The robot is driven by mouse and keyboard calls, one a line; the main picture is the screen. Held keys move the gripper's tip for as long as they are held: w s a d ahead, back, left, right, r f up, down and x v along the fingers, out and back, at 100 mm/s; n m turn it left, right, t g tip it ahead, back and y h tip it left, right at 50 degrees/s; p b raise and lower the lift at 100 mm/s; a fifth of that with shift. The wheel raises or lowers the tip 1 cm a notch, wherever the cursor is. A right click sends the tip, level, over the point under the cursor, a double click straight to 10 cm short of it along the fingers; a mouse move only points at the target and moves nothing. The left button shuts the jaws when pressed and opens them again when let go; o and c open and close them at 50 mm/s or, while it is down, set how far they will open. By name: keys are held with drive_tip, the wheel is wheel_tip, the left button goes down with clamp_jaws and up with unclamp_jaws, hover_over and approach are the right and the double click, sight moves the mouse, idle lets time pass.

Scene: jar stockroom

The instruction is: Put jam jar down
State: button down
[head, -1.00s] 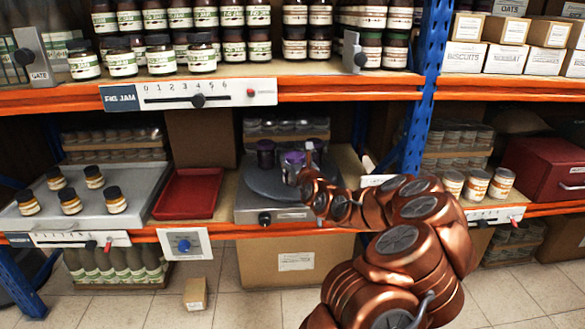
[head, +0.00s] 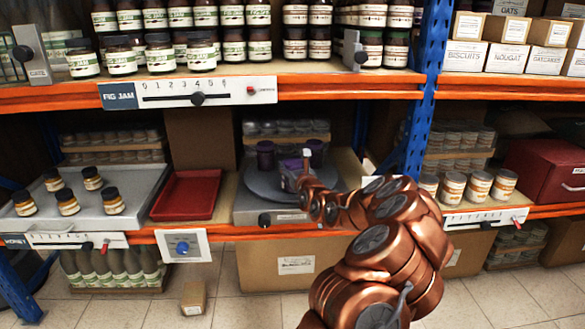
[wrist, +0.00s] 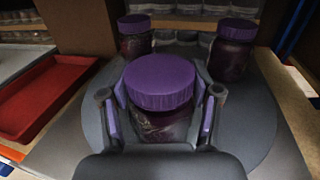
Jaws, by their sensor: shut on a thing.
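The jam jar, dark with a purple lid, shows in the wrist view (wrist: 160,84) between the two fingers of my gripper (wrist: 160,112). The gripper is shut on it and the jar looks upright. In the head view the held jam jar (head: 289,181) is over the front of a round grey turntable (head: 262,184), partly hidden by my gripper (head: 296,184). I cannot tell whether its base touches the turntable, because the fingers and wrist hide it. Two more purple-lidded jars, a left one (wrist: 134,40) and a right one (wrist: 233,50), stand behind it on the turntable.
A red tray (head: 187,194) lies left of the turntable, empty. A grey scale (head: 140,190) with several dark-lidded jars is further left. A blue post (head: 418,120) rises to the right. The orange shelf with fig jam jars (head: 85,58) hangs above. The turntable's front is clear of other jars.

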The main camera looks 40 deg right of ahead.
drive_tip(key=shift+r, duration=0.1)
drive_tip(key=shift+c, duration=1.2)
unclamp_jaws()
drive_tip(key=shift+s+a, duration=0.1)
drive_tip(key=shift+s, duration=0.5)
drive_tip(key=p+v, duration=0.2)
drive_tip(key=v, duration=0.9)
drive_tip(key=shift+p, duration=0.35)
drive_tip(key=shift+w+a, duration=0.1)
